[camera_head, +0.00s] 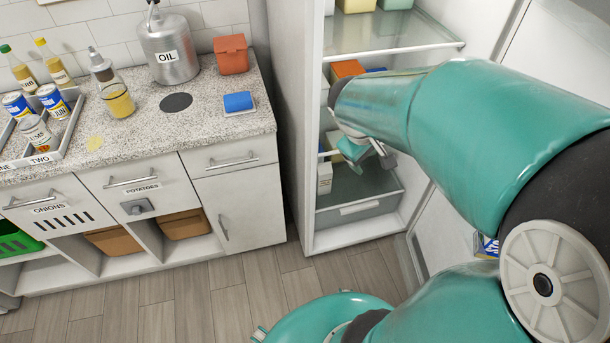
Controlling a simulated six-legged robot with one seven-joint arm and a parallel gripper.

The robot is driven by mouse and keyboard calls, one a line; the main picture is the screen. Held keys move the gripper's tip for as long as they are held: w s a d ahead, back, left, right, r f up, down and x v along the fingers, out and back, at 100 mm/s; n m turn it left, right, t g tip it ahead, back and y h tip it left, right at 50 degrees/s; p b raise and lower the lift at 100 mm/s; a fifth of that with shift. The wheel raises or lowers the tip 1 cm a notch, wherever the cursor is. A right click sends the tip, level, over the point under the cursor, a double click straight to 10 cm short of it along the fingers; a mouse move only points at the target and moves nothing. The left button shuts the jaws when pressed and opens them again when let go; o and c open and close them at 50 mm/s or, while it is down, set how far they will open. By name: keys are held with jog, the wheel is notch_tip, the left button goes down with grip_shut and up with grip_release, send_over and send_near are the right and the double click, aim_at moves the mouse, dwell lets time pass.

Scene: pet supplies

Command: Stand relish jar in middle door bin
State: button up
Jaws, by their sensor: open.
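My gripper (368,155) reaches into the open fridge (310,130) at mid height. It is open, and I see nothing held in it. My arm covers much of the fridge's right side and the door. The fridge door (508,20) stands open at the right. A blue and yellow labelled item (487,246) shows low on the door side, partly behind my arm. The middle door bin is hidden or cannot be made out. I cannot pick out a jar that is clearly the relish jar.
In the fridge are a glass shelf (395,45), an orange box (347,69), a white carton (324,178) and a bottom drawer (355,211). The floor (200,300) in front is clear.

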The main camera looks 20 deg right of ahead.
jog(key=s+a+r+m+t+y, duration=0.1)
jog(key=s+a+r+t+y, duration=0.1)
jog(key=a, duration=0.7)
jog(key=s+a+r+m+t+y, duration=0.1)
jog(key=s+a+r, duration=0.4)
jog(key=a, duration=0.5)
jog(key=shift+r+m+t+y, duration=0.45)
jog(key=shift+r+y, duration=0.3)
jog(key=shift+y, duration=0.35)
jog(key=shift+s, duration=0.1)
jog(key=c, duration=0.9)
jog(key=shift+d, duration=0.15)
